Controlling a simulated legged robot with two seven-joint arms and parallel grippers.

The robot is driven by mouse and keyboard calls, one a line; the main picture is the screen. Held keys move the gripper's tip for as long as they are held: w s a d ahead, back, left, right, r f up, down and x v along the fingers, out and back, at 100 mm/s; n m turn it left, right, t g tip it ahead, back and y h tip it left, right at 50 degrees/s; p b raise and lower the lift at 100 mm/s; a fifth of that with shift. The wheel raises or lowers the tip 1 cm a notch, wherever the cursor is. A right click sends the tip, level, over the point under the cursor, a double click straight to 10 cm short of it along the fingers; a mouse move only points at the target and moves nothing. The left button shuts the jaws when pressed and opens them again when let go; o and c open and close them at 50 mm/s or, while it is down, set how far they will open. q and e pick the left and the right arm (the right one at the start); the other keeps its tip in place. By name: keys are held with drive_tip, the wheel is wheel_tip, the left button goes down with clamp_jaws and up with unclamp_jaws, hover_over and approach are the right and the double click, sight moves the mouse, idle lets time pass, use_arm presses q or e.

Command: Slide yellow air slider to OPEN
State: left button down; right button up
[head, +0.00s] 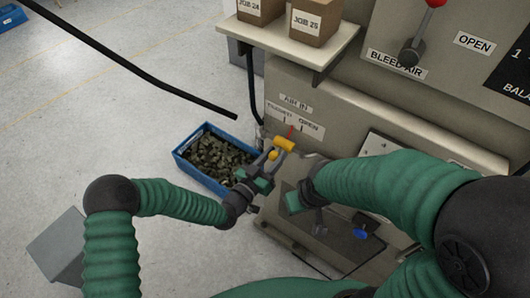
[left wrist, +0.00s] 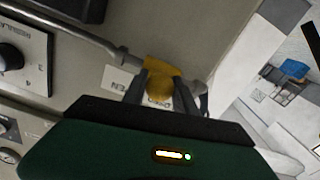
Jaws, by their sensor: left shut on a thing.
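The yellow air slider (head: 285,145) sits on a pipe fitting at the machine's front, below the AIR IN sign (head: 295,103) with its CLOSED and OPEN labels (head: 309,127). A thin red pointer rises above it, between the two labels. My left gripper (head: 273,156) is shut on the slider. In the left wrist view the slider's yellow body (left wrist: 161,70) shows between the two dark fingers (left wrist: 160,90), which partly hide it and a label behind. My right gripper (head: 308,211) hangs low before the machine, partly hidden by its arm; its jaw state is unclear.
A blue bin (head: 180,155) of dark scrap stands on the floor left of the machine. A shelf (head: 300,52) with two cardboard boxes juts out above. A red-knobbed lever (head: 411,52) is by the BLEED AIR label. A metal pipe (left wrist: 70,35) runs to the slider.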

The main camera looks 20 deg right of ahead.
use_arm(q)
drive_tip(key=shift+s+d, duration=0.95)
drive_tip(key=shift+s, duration=0.15)
drive_tip(key=shift+s+d+r, duration=0.15)
drive_tip(key=shift+s+d, duration=0.05)
drive_tip(key=c, duration=1.1)
unclamp_jaws()
drive_tip(key=shift+o, duration=0.5)
drive_tip(key=shift+d, duration=0.15)
use_arm(e)
drive_tip(key=shift+s+d+f, duration=0.15)
drive_tip(key=shift+d+f, duration=0.2)
drive_tip(key=shift+f, duration=0.05)
use_arm(q)
drive_tip(key=b, duration=0.6)
approach(290, 153)
drive_tip(key=v, duration=1)
drive_tip(key=shift+s, duration=0.2)
use_arm(e)
drive_tip(key=x, duration=0.2)
drive_tip(key=s+x, duration=0.1)
drive_tip(key=x, duration=0.2)
drive_tip(key=shift+a+f, duration=0.1)
drive_tip(key=shift+f, duration=0.25)
